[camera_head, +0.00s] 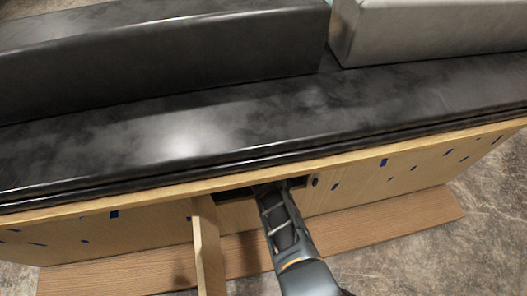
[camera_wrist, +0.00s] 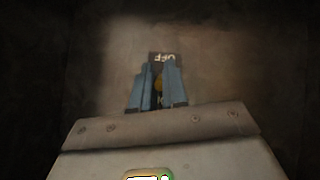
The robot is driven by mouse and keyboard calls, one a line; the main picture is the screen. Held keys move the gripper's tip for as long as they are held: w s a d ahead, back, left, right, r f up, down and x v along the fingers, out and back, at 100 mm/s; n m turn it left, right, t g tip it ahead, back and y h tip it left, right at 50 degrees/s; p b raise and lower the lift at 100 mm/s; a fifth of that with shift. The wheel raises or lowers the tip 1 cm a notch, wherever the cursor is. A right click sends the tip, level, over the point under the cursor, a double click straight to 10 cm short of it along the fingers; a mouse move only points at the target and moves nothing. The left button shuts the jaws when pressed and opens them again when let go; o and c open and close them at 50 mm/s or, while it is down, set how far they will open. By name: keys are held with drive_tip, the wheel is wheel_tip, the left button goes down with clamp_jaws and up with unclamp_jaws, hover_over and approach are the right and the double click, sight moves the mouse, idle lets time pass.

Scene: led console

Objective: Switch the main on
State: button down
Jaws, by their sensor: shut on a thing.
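The lower part of the lever and of the plate is hidden between the fingers. In the head view my arm (camera_head: 285,230) reaches into a dark opening (camera_head: 237,194) in the wooden console front (camera_head: 350,185). The switch and my fingertips are hidden there.
A narrow wooden door (camera_head: 207,245) stands open just left of my arm. The black console top (camera_head: 250,125) overhangs the opening. A small dark fitting (camera_head: 315,181) sits right of it. A wooden base board (camera_head: 400,220) juts out below. Dark compartment walls surround the gripper.

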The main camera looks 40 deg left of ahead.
idle(0.4)
drive_tip(key=c, duration=1.1)
unclamp_jaws()
drive_tip(key=shift+c, duration=0.2)
drive_tip(key=p+v, duration=0.5)
drive_tip(key=v, duration=0.2)
drive_tip(key=shift+s+d+r, duration=0.2)
drive_tip(key=shift+r, duration=0.1)
